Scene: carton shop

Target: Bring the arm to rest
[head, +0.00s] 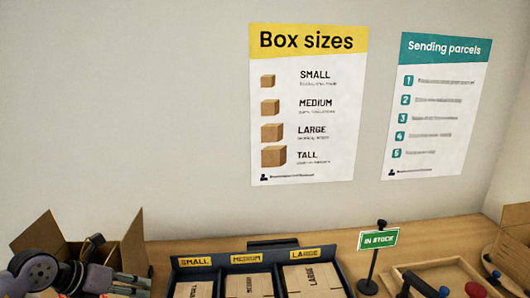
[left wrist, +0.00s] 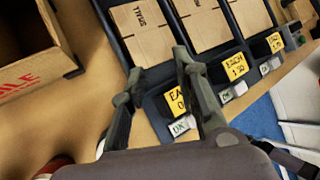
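My left arm comes in at the bottom left of the head view, with its gripper (head: 132,284) low in front of the open carton. In the left wrist view the two dark fingers of the left gripper (left wrist: 155,78) stand apart with nothing between them. They are over the near edge of the box rack. My right gripper is in neither view.
An open carton (head: 132,248) stands at the left, near my left arm. A dark rack (head: 222,262) holds flat small, medium and large boxes. An "IN STOCK" sign (head: 378,240) and a wooden tray (head: 398,275) are further right. The wall behind carries two posters.

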